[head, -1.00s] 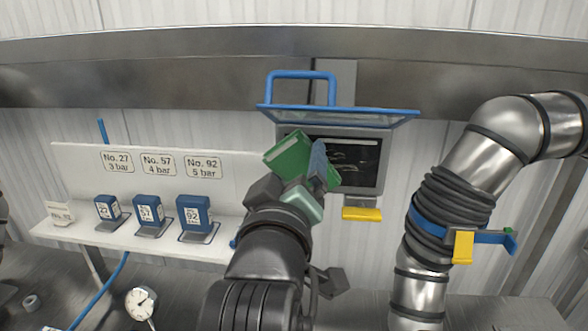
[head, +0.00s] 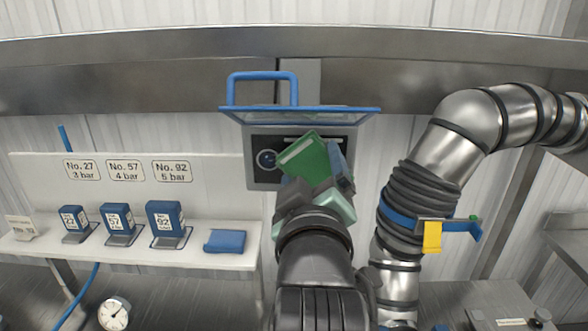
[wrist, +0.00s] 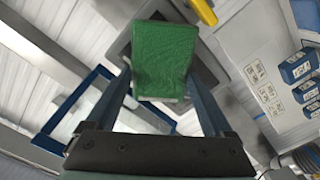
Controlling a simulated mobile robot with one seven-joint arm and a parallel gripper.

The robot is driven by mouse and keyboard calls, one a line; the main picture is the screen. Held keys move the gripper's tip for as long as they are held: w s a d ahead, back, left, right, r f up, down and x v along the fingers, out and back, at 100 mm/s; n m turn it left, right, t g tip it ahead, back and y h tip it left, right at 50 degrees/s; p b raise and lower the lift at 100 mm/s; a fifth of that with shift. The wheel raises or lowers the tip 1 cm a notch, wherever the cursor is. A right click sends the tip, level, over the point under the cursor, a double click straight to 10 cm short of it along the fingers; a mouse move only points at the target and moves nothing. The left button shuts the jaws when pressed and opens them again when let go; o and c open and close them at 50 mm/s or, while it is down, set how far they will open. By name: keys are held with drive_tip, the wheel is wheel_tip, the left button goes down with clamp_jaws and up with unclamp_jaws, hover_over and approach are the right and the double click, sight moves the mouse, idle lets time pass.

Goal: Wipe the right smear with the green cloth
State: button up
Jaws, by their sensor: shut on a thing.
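My gripper (head: 325,168) is shut on the green cloth (head: 303,158), which is in front of the grey wall box (head: 252,180). In the wrist view the cloth (wrist: 165,55) spans between my two blue fingers (wrist: 162,85) and covers much of the box behind it. The box has a dark window (head: 287,145) with a round lens-like spot (head: 266,160) at its left. The cloth and gripper cover the window's right part. No smear can be made out now, and I cannot tell whether the cloth touches the window.
A blue-framed clear lid (head: 300,113) stands open above the box. A white shelf (head: 130,252) at left holds several blue blocks and a blue folded item (head: 225,241). A large metal pipe (head: 465,125) with a yellow-tagged blue clamp (head: 432,236) is at right.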

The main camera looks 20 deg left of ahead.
drive_tip(key=shift+w+d+r, duration=0.1)
drive_tip(key=shift+w+d, duration=0.05)
drive_tip(key=shift+d, duration=0.35)
drive_tip(key=shift+w+d+r, duration=0.1)
drive_tip(key=shift+d, duration=0.35)
drive_tip(key=shift+a, duration=0.15)
drive_tip(key=shift+s+a+p, duration=0.15)
drive_tip(key=shift+s+a, duration=0.15)
drive_tip(key=shift+a, duration=0.8)
drive_tip(key=shift+s+a+p, duration=0.15)
drive_tip(key=shift+s+a, duration=0.1)
drive_tip(key=shift+a, duration=0.8)
drive_tip(key=shift+s+a, duration=0.35)
drive_tip(key=shift+a, duration=0.55)
drive_tip(key=shift+s+a, duration=0.3)
drive_tip(key=shift+a, duration=0.6)
drive_tip(key=shift+p+v, duration=0.4)
drive_tip(key=shift+v, duration=2.6)
drive_tip(key=shift+f, duration=0.1)
